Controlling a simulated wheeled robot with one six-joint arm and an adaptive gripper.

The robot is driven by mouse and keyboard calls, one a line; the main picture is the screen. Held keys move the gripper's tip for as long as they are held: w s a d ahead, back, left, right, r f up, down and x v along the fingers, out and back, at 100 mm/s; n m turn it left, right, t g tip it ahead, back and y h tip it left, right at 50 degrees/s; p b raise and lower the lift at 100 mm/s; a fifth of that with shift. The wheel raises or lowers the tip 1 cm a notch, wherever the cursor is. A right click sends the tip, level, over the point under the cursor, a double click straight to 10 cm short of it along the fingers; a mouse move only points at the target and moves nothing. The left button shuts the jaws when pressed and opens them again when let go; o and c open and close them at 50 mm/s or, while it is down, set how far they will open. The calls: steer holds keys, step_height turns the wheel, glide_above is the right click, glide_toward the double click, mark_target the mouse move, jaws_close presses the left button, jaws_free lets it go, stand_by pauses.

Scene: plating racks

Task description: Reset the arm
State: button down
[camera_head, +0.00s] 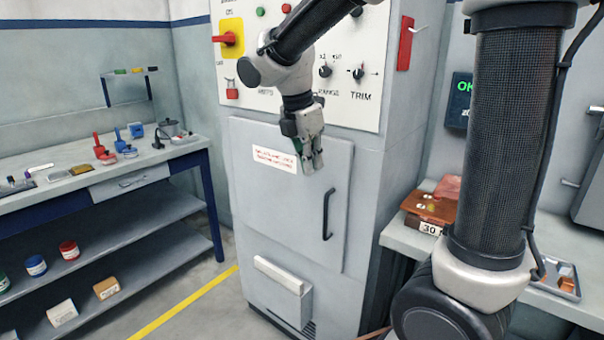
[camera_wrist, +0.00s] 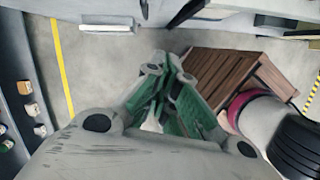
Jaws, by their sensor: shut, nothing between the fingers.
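My gripper (camera_head: 312,165) hangs in front of the grey cabinet (camera_head: 262,215), fingers pointing down, near the red-lettered label (camera_head: 274,159) on its door. It is shut and holds nothing. In the wrist view its green-padded fingers (camera_wrist: 165,75) come together above the floor. My arm reaches across the cabinet's control panel (camera_head: 385,60) and hides part of it.
A workbench (camera_head: 105,184) with tools and shelves stands at the left. A right-hand counter (camera_head: 405,235) bears a box marked 30 (camera_head: 430,208). The cabinet's black handle (camera_head: 327,215) sticks out. A wooden crate (camera_wrist: 215,72) shows in the wrist view. Floor with a yellow line (camera_head: 185,303) is clear.

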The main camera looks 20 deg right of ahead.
steer(key=s+d+m+t+y, duration=0.1)
steer(key=s+d+m, duration=0.4)
steer(key=s+m, duration=0.4)
steer(key=s+d+r+m+t+y, duration=0.1)
steer(key=s+d+m+t, duration=0.1)
steer(key=s+d+m, duration=0.4)
steer(key=s+m, duration=0.4)
steer(key=m, duration=0.2)
steer(key=shift+r+m+t+y, duration=0.3)
